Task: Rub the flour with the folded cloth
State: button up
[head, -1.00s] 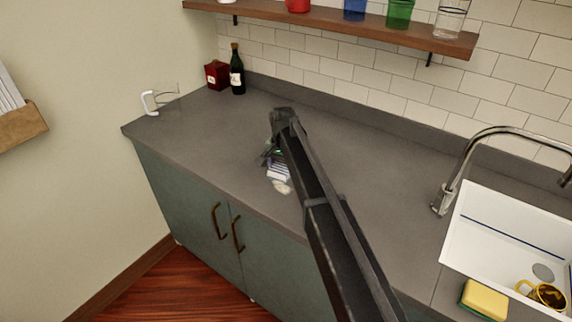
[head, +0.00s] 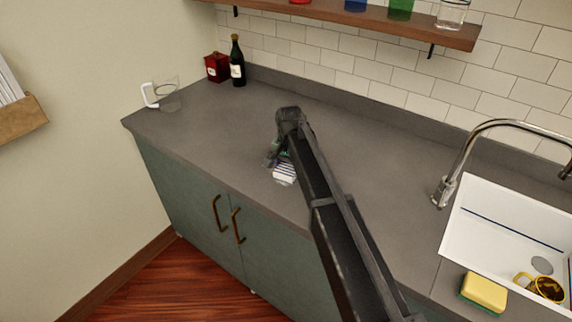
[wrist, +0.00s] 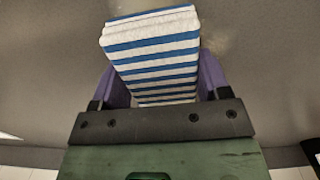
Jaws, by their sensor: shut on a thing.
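The folded cloth (head: 284,174) is white with blue stripes and sits low at the counter's surface, left of my forearm. It fills the middle of the wrist view (wrist: 152,50). My gripper (head: 276,157) is shut on it, with a purple finger on either side in the wrist view (wrist: 155,82). Whether the cloth presses on the counter is hard to tell. A faint pale smear of flour (wrist: 213,22) shows beside the cloth's far end in the wrist view. In the head view the cloth and arm hide most of that spot.
The grey counter (head: 215,130) is clear around the cloth. A glass mug (head: 165,93), red box (head: 217,67) and dark bottle (head: 237,62) stand at the back left. The sink (head: 500,225), faucet (head: 460,165) and sponge (head: 483,292) are at right.

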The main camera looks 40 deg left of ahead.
jog(key=shift+w+d, duration=0.2)
jog(key=shift+d, duration=0.9)
jog(key=shift+w+d, duration=0.15)
jog(key=shift+d, duration=1)
jog(key=shift+w+d, duration=0.2)
jog(key=shift+d, duration=0.9)
jog(key=shift+w+d, duration=0.1)
jog(key=shift+d, duration=1.65)
jog(key=shift+s+d, duration=0.2)
jog(key=shift+s, duration=1.35)
jog(key=shift+s+a+f, duration=0.1)
jog(key=shift+s+a, duration=0.25)
jog(key=shift+a, duration=2)
jog(key=shift+s+a+r, duration=0.1)
jog(key=shift+s+a, duration=0.2)
jog(key=shift+a, duration=2)
jog(key=shift+s+a+f, duration=0.1)
jog(key=shift+s+a, duration=0.25)
jog(key=shift+a, duration=2)
notch_tip(320, 180, up, 9)
jog(key=p, duration=0.8)
jog(key=shift+p, duration=0.4)
